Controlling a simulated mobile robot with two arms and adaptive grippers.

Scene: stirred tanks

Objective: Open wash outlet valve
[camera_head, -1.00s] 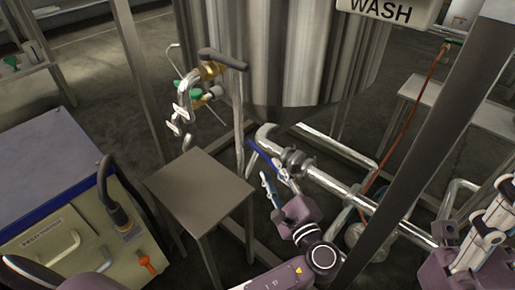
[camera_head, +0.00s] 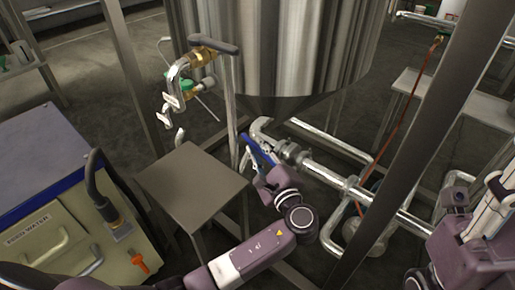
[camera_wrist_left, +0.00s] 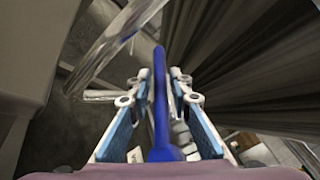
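The wash outlet valve's blue lever handle (camera_head: 258,150) is at the pipe below the steel wash tank (camera_head: 275,45). My left gripper (camera_head: 256,160) reaches it from below and partly covers it in the head view. In the left wrist view, the blue handle (camera_wrist_left: 160,105) runs lengthwise between the two blue-padded fingers of my left gripper (camera_wrist_left: 160,78). The fingers are apart, with a gap visible on each side of the handle. My right gripper (camera_head: 497,205) is at the right edge of the head view, away from the valve, partly cut off.
A small metal table (camera_head: 193,183) stands left of my left arm. A control box (camera_head: 60,225) stands at the lower left. A slanted grey post (camera_head: 410,130) lies between my arms. Taps with a green handle (camera_head: 178,84) hang at the tank's left.

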